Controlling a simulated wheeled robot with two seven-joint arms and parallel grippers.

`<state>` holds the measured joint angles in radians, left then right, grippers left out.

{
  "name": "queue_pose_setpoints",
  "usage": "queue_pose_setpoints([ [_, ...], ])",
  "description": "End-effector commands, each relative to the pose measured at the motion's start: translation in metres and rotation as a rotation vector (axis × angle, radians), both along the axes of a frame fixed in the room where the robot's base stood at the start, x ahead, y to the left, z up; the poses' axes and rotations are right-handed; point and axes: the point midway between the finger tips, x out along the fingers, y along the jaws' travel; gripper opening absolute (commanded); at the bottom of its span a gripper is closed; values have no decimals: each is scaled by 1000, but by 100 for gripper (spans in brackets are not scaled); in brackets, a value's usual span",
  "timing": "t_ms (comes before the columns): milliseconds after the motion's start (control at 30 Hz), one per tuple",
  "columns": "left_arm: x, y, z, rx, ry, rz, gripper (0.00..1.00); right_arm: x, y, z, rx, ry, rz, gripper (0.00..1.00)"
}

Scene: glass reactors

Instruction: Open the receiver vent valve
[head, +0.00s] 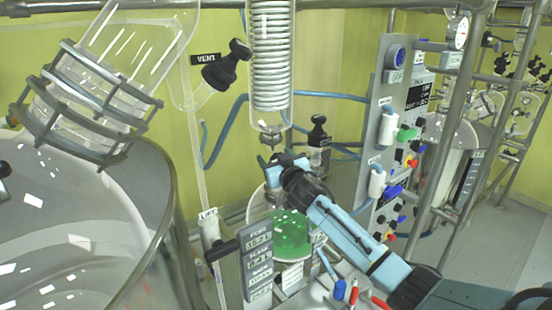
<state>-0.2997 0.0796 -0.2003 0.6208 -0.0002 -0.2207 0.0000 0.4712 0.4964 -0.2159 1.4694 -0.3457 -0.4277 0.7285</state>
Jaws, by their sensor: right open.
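A black valve knob (228,65) sits on a glass side arm beside a black VENT label (206,58), upper left of centre. Another black knob (318,131) stands behind and right of the condenser's lower end; its small label is too small to read. The round glass receiver (290,236) holds green liquid below the condenser. My right gripper (272,168) is open, in front of the receiver's top and just under the condenser outlet. It looks apart from both black knobs and hides part of the receiver neck. My left gripper is not in view.
The coiled glass condenser (270,55) hangs above my right gripper. A large glass vessel (75,225) fills the left. A control panel (388,130) and metal posts stand at right. A label stack (257,262) and blue hoses (225,130) are close by.

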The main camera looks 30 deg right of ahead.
Motion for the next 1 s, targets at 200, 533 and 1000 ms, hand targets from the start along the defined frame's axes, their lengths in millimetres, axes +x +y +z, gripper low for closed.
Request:
queue_pose_setpoints([
  [200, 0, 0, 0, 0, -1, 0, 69, 0, 0, 0, 0, 1, 0, 46],
  [533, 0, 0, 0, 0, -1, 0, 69, 0, 0, 0, -3, 2, 4, 22],
  [1000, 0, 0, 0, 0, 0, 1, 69, 0, 1, 0, -120, 49, 181, 22],
])
